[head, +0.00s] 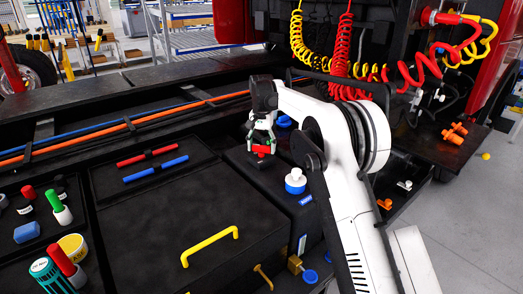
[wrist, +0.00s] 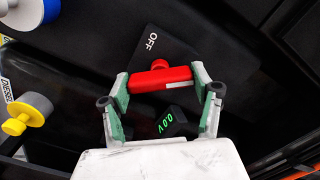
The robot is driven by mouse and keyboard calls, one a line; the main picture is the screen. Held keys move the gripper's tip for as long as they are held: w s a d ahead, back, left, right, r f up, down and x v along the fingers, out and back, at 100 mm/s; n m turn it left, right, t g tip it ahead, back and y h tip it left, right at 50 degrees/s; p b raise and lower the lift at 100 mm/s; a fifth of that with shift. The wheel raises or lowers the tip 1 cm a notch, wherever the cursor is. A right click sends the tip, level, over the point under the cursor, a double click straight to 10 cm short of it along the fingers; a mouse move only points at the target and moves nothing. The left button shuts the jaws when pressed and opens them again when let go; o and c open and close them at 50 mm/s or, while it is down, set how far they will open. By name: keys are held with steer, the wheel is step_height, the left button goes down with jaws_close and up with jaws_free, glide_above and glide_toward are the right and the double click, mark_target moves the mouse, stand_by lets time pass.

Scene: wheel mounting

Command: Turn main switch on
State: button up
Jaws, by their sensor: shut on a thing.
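The main switch is a red bar-shaped handle (wrist: 160,78) on a black panel, beside a black plate marked OFF (wrist: 152,42). A small display (wrist: 171,121) next to it reads 0.0V in green. My gripper (wrist: 162,80) has its green-padded fingers at the two ends of the red handle and is shut on it. In the head view the red switch (head: 263,149) shows under my gripper (head: 262,142), on the dark box at the centre. The handle's base is mostly hidden there.
A white and blue knob (head: 295,181) stands just right of the switch, close to my arm. A yellow handle (head: 209,245) is on a black lid in front. Orange and blue lines (head: 130,125) run behind. Red and yellow coiled hoses (head: 340,60) hang at the back.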

steer(key=m, duration=0.3)
steer(key=shift+m+b, duration=0.3)
steer(key=shift+b, duration=0.1)
steer(key=shift+m+b, duration=0.35)
steer(key=shift+m, duration=1.55)
steer(key=o, duration=1.2)
step_height(320, 180, up, 12)
steer(key=shift+r, duration=0.1)
